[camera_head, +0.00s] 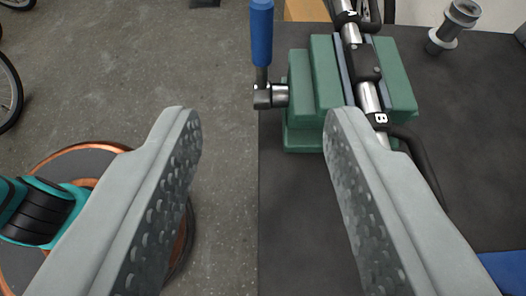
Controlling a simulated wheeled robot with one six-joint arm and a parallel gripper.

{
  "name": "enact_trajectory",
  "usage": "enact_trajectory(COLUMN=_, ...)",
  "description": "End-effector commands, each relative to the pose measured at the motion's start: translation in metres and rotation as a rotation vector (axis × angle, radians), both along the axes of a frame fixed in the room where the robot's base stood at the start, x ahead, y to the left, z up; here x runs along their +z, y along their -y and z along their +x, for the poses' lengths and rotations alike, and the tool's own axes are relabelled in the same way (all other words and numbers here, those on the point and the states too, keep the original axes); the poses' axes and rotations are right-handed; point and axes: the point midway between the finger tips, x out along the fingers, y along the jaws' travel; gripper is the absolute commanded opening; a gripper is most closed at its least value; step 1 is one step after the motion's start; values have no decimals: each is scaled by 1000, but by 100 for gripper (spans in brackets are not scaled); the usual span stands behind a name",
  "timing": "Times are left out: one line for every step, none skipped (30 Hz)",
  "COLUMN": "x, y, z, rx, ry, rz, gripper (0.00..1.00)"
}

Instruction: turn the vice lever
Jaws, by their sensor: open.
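The vice (316,95) is a green block clamp on the dark bench, at the upper middle right. Its lever has a blue handle (262,32) standing up from a metal joint (270,96) on the vice's left side, over the bench's left edge. My gripper (255,120) is open and empty, its two grey, studded fingers wide apart. The lever shows beyond the fingertips, between them in the picture and apart from both. The right fingertip overlaps the lower part of the vice in view; I cannot tell whether they touch.
A black and silver bar marked A and B (369,96) is clamped in the vice. A metal fitting (454,27) stands on the bench (300,210) at the right. A blue item (505,270) lies lower right. Bicycle wheels (8,92) show at the left; the grey floor (120,60) is open.

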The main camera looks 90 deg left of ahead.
Motion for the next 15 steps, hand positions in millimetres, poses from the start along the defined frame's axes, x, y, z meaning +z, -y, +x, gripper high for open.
enact_trajectory(x=1, y=3, z=0, rx=-1, ry=0, rz=0, gripper=41)
enact_trajectory(x=1, y=3, z=0, rx=-1, ry=0, rz=0, gripper=41)
enact_trajectory(x=2, y=4, z=0, rx=-1, ry=0, rz=0, gripper=41)
enact_trajectory(x=2, y=4, z=0, rx=0, ry=-1, rz=0, gripper=41)
enact_trajectory(x=2, y=4, z=0, rx=0, ry=-1, rz=0, gripper=41)
enact_trajectory(x=2, y=4, z=0, rx=0, ry=-1, rz=0, gripper=41)
enact_trajectory(x=2, y=4, z=0, rx=0, ry=-1, rz=0, gripper=41)
enact_trajectory(x=2, y=4, z=0, rx=0, ry=-1, rz=0, gripper=41)
enact_trajectory(x=2, y=4, z=0, rx=0, ry=-1, rz=0, gripper=41)
enact_trajectory(x=2, y=4, z=0, rx=0, ry=-1, rz=0, gripper=41)
enact_trajectory(x=2, y=4, z=0, rx=0, ry=-1, rz=0, gripper=37)
enact_trajectory(x=2, y=4, z=0, rx=0, ry=-1, rz=0, gripper=30)
enact_trajectory(x=2, y=4, z=0, rx=0, ry=-1, rz=0, gripper=24)
enact_trajectory(x=2, y=4, z=0, rx=0, ry=0, rz=0, gripper=18)
enact_trajectory(x=2, y=4, z=0, rx=0, ry=0, rz=0, gripper=10)
